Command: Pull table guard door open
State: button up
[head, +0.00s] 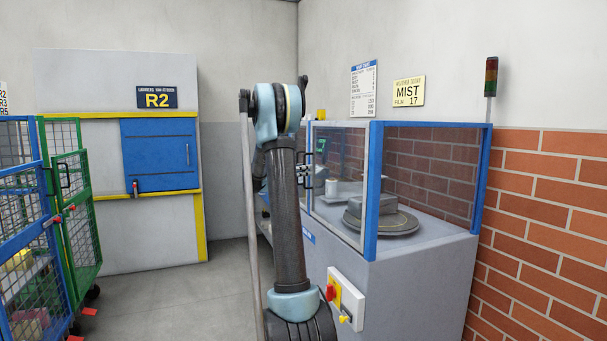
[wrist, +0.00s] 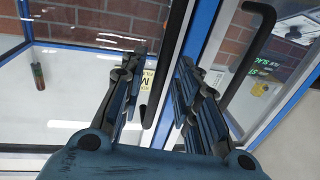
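The table guard (head: 371,190) is a blue-framed clear enclosure on a grey cabinet, in the middle right of the head view. Its clear front panels look shut. In the wrist view a dark upright bar handle (wrist: 149,115) stands beside a blue and white frame post (wrist: 196,38). My gripper (wrist: 161,58) is open, with one finger on each side of this bar and visible gaps. A second black bar handle (wrist: 246,65) is on the panel to the right, outside the fingers. In the head view my arm hides most of the gripper.
A turntable (head: 381,222) sits inside the guard. A control box (head: 346,302) with a red knob is on the cabinet front. Green and blue mesh carts (head: 78,205) stand at left. A blue hatch (head: 160,155) is in the back wall unit. Grey floor (head: 165,310) between is clear.

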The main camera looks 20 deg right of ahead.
jog(key=shift+w+d, duration=0.1)
jog(key=shift+d, duration=0.2)
jog(key=shift+c, duration=0.5)
grip_shut()
jog(key=shift+a, duration=0.15)
